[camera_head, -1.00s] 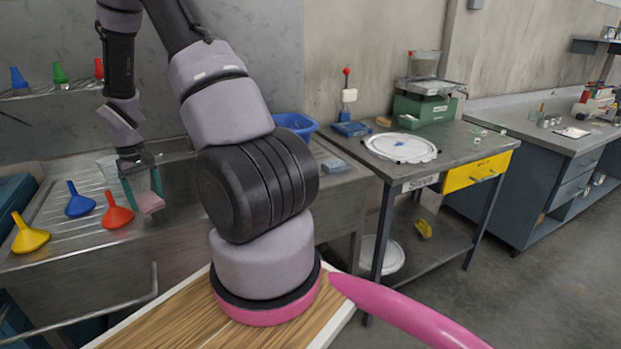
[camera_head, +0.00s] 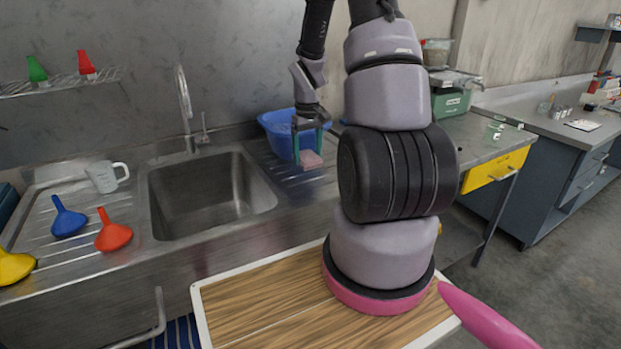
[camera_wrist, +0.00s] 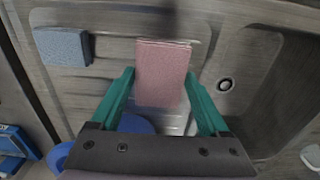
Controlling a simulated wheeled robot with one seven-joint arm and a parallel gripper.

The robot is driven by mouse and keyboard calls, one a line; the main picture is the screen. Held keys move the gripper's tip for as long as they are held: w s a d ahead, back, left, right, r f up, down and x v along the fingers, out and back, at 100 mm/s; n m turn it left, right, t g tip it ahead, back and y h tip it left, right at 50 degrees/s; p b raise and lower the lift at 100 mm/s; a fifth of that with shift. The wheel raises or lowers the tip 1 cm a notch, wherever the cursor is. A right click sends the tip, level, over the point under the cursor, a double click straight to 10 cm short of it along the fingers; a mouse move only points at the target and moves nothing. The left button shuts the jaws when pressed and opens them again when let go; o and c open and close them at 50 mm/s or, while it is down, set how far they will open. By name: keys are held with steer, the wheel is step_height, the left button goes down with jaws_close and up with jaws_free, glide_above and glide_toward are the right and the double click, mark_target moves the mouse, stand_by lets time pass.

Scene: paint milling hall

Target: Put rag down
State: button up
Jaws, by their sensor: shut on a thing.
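The rag (camera_head: 311,160) is a small pink folded cloth held between the teal fingers of my gripper (camera_head: 308,148). In the wrist view, the rag (camera_wrist: 163,72) lies between the two fingertips (camera_wrist: 160,78), and my gripper is shut on it. My gripper hangs over the right-hand drainer of the sink unit, in front of the blue basin (camera_head: 279,139). How far the rag is above the drainer is hard to tell.
The sink bowl (camera_head: 205,197) is empty, left of my gripper. A clear jug (camera_head: 104,176), a blue funnel (camera_head: 68,219) and a red funnel (camera_head: 113,234) stand on the left drainer. In the wrist view, a grey-blue block (camera_wrist: 62,46) lies left of the rag.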

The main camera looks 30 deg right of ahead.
mark_target(308, 156)
step_height(308, 156, down, 3)
steer(key=shift+d+f, duration=0.15)
steer(key=shift+f, duration=1.9)
steer(key=shift+f, duration=0.15)
steer(key=o, duration=1.3)
steer(key=shift+o, duration=0.2)
